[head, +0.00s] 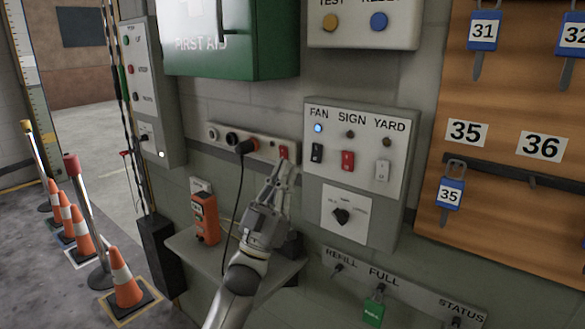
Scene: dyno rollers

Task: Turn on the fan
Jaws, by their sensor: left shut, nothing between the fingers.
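The fan switch (317,152) is a small black rocker under the FAN label on the grey switch panel (356,119). The lamp above it (318,128) glows blue. My left gripper (285,166) is shut and empty, just left of the panel and below the fan switch's height. It points up, in front of the wall near the right end of the socket strip. It appears apart from the fan switch, though its exact depth is hard to tell. My right gripper is out of view.
On the same panel are a red SIGN switch (348,160), a white YARD switch (382,170) and a black rotary knob (341,215). A socket strip (262,149) with a plugged-in cable is beside my gripper. A shelf (212,254) with an orange device (206,218) lies below.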

